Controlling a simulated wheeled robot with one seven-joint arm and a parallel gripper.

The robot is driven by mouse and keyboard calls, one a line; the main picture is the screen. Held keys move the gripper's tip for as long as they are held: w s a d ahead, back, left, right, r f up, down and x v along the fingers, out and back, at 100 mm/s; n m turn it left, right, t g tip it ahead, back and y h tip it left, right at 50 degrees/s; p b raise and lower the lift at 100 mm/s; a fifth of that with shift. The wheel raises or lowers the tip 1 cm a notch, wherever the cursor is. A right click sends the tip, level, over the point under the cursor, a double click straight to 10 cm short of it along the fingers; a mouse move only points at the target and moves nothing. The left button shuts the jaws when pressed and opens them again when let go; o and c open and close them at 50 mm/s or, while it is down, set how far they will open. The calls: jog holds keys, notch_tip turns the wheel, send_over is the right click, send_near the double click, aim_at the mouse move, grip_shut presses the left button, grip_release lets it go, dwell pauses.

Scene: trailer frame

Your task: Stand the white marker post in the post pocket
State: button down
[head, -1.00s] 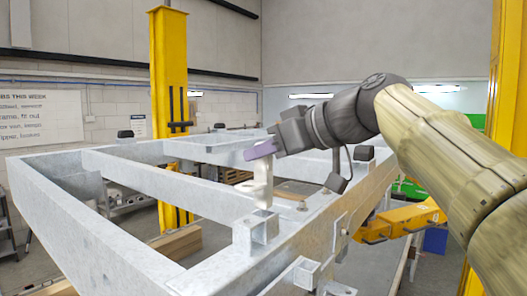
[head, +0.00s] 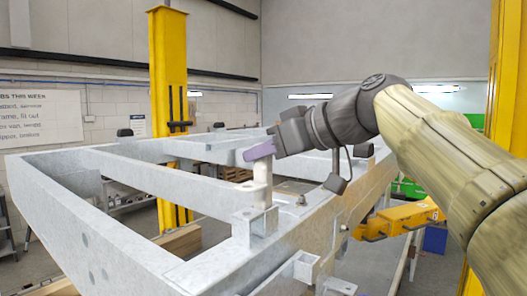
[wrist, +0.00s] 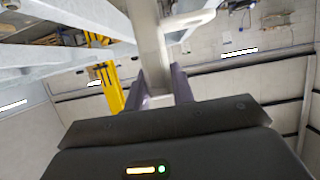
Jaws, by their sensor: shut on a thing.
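The white marker post (head: 262,178) is upright in my gripper (head: 262,153). My gripper's purple fingers are shut on its upper part. In the wrist view the post (wrist: 149,40) runs up from between the two fingers (wrist: 160,88). The post pocket (head: 255,226) is a square grey metal socket on the trailer frame's near rail, directly under the post. The post's lower end is at the pocket's top opening. I cannot tell how far it is inside.
The galvanised trailer frame (head: 185,183) fills the middle, with open gaps between its members. A second open bracket (head: 305,265) is on the rail's near side. A yellow lift column (head: 170,75) stands behind, and a yellow lift arm (head: 402,218) is at right.

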aim_at(270, 172)
jog(key=shift+f+b, duration=0.3)
jog(key=shift+f, duration=0.05)
jog(key=shift+f+b, duration=1.5)
jog(key=shift+f, duration=0.1)
jog(key=c, duration=1.1)
grip_release()
jog(key=v, duration=1.7)
jog(key=shift+d+r+b, duration=0.15)
jog(key=shift+r+b, duration=0.05)
jog(key=shift+b, duration=0.1)
